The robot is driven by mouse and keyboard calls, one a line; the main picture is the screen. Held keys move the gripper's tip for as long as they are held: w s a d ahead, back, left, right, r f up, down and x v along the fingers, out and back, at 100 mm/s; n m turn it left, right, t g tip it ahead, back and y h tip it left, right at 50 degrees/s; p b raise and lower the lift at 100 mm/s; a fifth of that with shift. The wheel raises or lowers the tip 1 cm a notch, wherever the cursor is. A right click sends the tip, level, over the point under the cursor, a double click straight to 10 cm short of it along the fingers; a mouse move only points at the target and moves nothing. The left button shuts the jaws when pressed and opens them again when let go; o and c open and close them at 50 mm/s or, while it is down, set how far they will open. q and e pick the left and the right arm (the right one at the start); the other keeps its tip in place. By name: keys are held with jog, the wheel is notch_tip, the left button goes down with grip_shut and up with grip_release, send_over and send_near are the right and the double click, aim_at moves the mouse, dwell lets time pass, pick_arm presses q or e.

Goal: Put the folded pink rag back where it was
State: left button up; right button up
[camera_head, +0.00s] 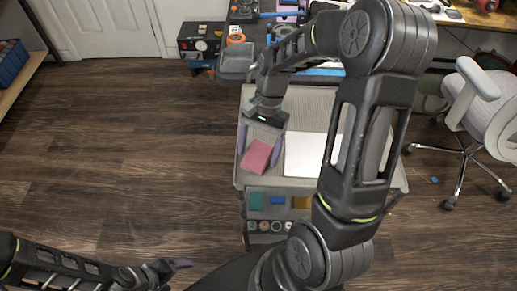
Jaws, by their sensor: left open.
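The folded pink rag (257,157) lies on the light top of the grey cart (240,175), near its left edge. My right gripper (259,148) is over the cart at the rag, pointing down. Its two purple fingers are spread on either side of the rag, with a gap showing at the left finger. I cannot tell whether the right finger touches the rag. My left gripper (182,264) is low at the bottom left, over the floor and well away from the cart. It is open and empty.
A white sheet (304,155) lies on the cart right of the rag, partly behind my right arm. A grey bin (236,62) is at the cart's far left. A cluttered workbench stands behind. A chair (495,115) is at right. Floor left is clear.

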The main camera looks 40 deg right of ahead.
jog(key=shift+r, duration=0.15)
jog(key=v, duration=1.2)
dwell(0.7)
